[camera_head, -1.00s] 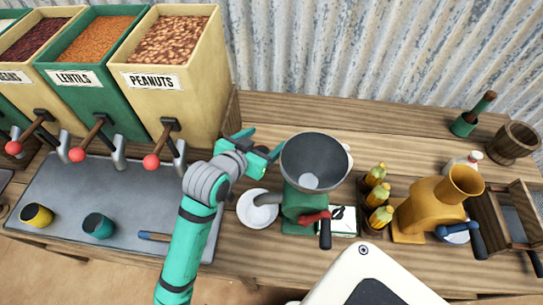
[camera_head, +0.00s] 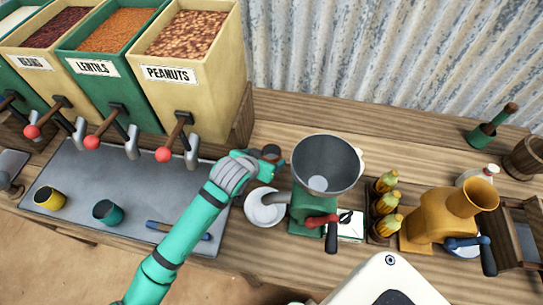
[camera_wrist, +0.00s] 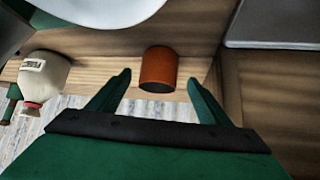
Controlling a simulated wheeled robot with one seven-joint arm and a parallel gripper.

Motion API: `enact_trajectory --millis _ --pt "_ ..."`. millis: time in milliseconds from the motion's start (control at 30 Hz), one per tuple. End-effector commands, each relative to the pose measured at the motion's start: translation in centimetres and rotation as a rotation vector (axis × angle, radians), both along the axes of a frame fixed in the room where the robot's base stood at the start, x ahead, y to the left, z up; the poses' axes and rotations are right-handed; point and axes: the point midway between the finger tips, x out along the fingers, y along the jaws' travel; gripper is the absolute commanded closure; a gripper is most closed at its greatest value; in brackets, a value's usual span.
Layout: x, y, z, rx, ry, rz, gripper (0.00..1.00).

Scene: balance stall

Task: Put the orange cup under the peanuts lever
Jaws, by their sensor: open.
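The orange cup (camera_wrist: 158,69) shows in the wrist view, on the wooden counter between the two spread fingers of my gripper (camera_wrist: 159,78). My gripper is open, and I cannot tell whether either finger touches the cup. In the head view my gripper (camera_head: 273,156) is beside the green grinder, and the cup is not clearly visible there. The peanuts lever (camera_head: 177,135), with a red knob, is on the front of the cream peanuts bin (camera_head: 215,105). A metal spout hangs beside it, above the grey tray (camera_head: 75,172).
A yellow cup (camera_head: 50,198), a teal cup (camera_head: 107,211) and a blue-handled tool (camera_head: 165,227) lie on the tray. The green grinder (camera_head: 305,210) and a white bowl (camera_head: 265,207) stand close to my gripper. The tray below the peanuts spout looks clear.

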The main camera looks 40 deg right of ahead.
Motion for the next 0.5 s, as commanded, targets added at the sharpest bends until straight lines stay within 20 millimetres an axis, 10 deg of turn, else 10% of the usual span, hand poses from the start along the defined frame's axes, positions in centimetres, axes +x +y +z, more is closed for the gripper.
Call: enact_trajectory --millis 500 --pt "1.3 -3.2 -3.9 -0.001 0.001 -0.001 0.28"
